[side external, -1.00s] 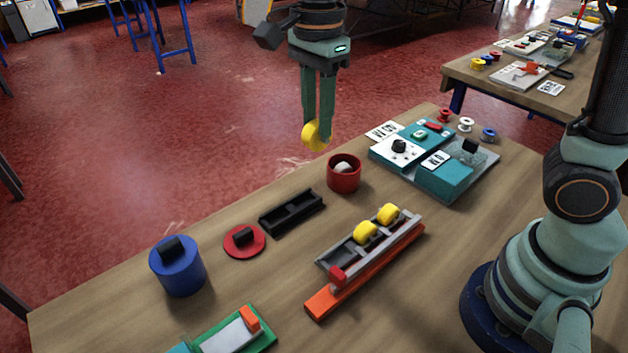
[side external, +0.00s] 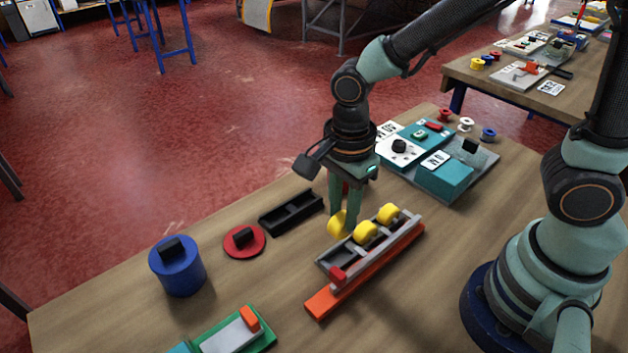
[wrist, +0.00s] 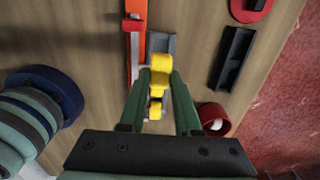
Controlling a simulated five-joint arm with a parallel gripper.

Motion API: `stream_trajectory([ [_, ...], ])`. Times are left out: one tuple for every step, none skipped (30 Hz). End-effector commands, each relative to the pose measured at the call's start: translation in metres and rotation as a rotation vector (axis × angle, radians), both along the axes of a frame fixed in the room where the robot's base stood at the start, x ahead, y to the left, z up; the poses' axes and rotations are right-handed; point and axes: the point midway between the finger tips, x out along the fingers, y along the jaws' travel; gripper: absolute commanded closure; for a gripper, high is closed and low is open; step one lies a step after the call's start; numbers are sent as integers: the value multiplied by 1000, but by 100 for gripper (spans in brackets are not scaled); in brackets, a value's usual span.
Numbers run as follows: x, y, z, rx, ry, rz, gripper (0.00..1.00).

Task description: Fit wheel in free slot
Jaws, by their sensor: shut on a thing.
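The rack's left end, by a red block (side external: 337,275), has an empty stretch. The held wheel looks just above or beside the rack; I cannot tell whether it touches. In the wrist view the fingers (wrist: 160,82) straddle yellow, with the rack beneath partly hidden.
An orange bar (side external: 370,268) runs along the rack's front. A black tray (side external: 291,212), red disc (side external: 244,241) and blue cylinder (side external: 178,267) stand to the left. The red cup (wrist: 214,119) is mostly hidden behind my gripper in the side view. A teal control box (side external: 446,178) stands behind right.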

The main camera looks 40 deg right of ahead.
Motion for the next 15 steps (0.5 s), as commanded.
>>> stream_trajectory([
  [-1,-1,-12,-3,6,0,100],
  [-1,-1,-18,-3,6,0,100],
  [-1,-1,-24,-3,5,0,100],
  [-1,0,-28,-2,4,0,100],
  [0,0,-30,-2,3,0,100],
  [0,0,-34,-1,2,0,100],
  [0,0,-36,-1,2,0,100],
  [0,0,-37,-1,1,0,100],
  [0,0,-39,0,0,0,100],
  [0,0,-40,0,1,0,100],
  [0,0,-43,-1,2,0,100],
  [-1,0,-47,-2,3,0,100],
  [-1,0,-51,-2,3,0,100],
  [-1,-1,-55,-2,5,0,100],
  [0,0,-61,-2,4,0,100],
])
